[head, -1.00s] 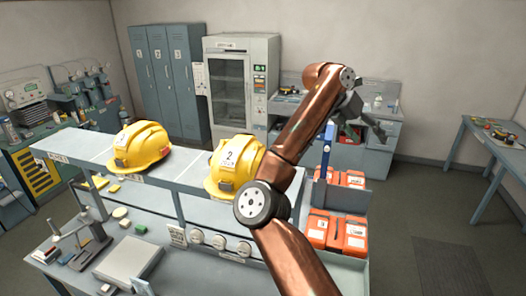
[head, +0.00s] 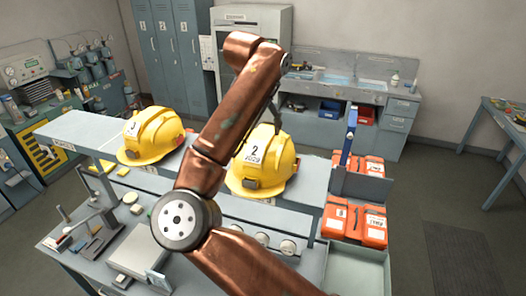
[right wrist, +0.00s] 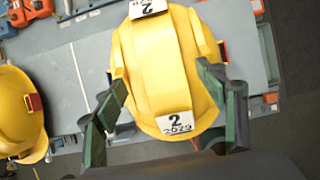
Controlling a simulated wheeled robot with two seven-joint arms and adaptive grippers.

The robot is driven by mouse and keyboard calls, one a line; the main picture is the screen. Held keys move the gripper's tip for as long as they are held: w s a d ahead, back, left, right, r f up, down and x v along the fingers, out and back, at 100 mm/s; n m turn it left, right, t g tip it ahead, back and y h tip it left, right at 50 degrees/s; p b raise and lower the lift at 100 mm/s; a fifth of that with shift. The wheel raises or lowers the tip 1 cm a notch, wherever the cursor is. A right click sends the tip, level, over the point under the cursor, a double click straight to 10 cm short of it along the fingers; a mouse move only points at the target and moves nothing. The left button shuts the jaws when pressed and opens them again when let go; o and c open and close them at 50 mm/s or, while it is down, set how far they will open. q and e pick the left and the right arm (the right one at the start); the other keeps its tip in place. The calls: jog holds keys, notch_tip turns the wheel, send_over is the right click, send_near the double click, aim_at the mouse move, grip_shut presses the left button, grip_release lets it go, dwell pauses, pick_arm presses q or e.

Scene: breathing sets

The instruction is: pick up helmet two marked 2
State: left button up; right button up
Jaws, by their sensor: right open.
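Helmet two (head: 265,168) is yellow with a white label reading 2 and 2029, and sits on the grey raised shelf. It also shows in the right wrist view (right wrist: 165,75), filling the middle, with its label towards me. My right gripper (right wrist: 163,82) is open, with one dark green finger at each side of the helmet. I cannot tell whether the fingers touch it. In the head view my right arm crosses in front and hides part of the helmet's left side; the gripper is mostly hidden behind the arm. My left gripper is not in view.
Another yellow helmet (head: 150,137) stands to the left on the same shelf (head: 85,133); it also shows in the right wrist view (right wrist: 18,112). Orange cases (head: 355,222) and a blue upright piece (head: 350,135) are to the right. Small tools lie on the lower bench.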

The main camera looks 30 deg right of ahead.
jog(key=shift+p+x, duration=0.3)
jog(key=shift+x, duration=1.1)
jog(key=shift+d+r, duration=0.1)
jog(key=shift+d, duration=0.05)
grip_shut()
